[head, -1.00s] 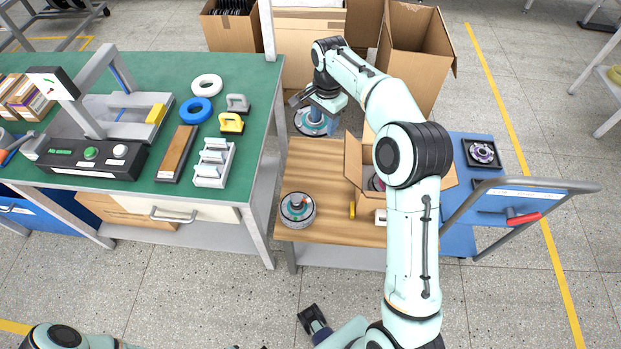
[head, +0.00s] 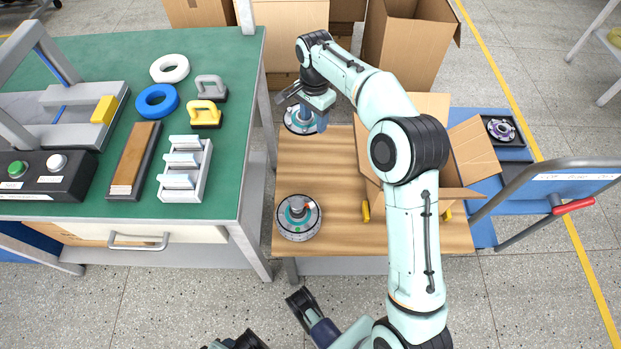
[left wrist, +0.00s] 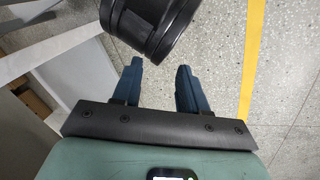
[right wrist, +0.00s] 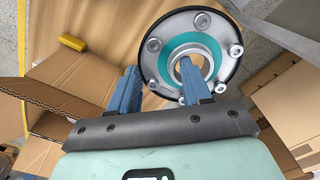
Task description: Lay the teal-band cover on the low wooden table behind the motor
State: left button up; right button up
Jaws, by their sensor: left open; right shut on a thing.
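The teal-band cover (head: 301,119) is a round grey disc with a teal ring and bolts. My right gripper (head: 318,104) is shut on it at the far left corner of the low wooden table (head: 338,165). In the right wrist view the cover (right wrist: 180,24) shows at the fingertips, its face tilted to the camera, with wood behind it. I cannot tell whether it touches the table. The motor (head: 298,217) sits at the table's near left, with a teal ring and red-brown centre on top. My left gripper (left wrist: 160,70) is open and empty above the floor.
An open cardboard box (head: 470,150) stands on the table's right, partly behind my right arm. A yellow piece (head: 366,211) lies beside it. The green workbench (head: 226,130) borders the left, and a blue cart (head: 487,232) the right. Bare wood lies between motor and cover.

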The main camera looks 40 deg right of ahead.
pick_arm(q)
jog(key=w+a+f+t+b, duration=0.1)
jog(key=w+a+f+b, duration=0.1)
jog(key=w+f+b, duration=0.15)
pick_arm(e)
send_over(313, 167)
notch_tip(313, 167, down, 11)
notch_tip(313, 167, down, 2)
jog(key=shift+d+f, duration=0.1)
jog(key=shift+f, duration=0.1)
pick_arm(q)
jog(key=shift+n+g+y, duration=0.3)
jog(key=shift+g+y, duration=0.1)
jog(key=shift+g, duration=0.2)
jog(key=shift+s+a+f+b, duration=0.25)
jog(key=shift+s+f+b, duration=0.1)
jog(key=shift+s+f, duration=0.6)
jog(key=shift+s+a+f+b, duration=0.25)
jog(key=shift+s+f+b, duration=0.1)
jog(key=shift+s+f, duration=0.55)
pick_arm(e)
jog(key=shift+f, duration=3.05)
jog(key=shift+f, duration=0.2)
jog(key=o, duration=1.1)
pick_arm(q)
jog(key=shift+f, duration=0.1)
pick_arm(e)
jog(key=shift+r, duration=0.15)
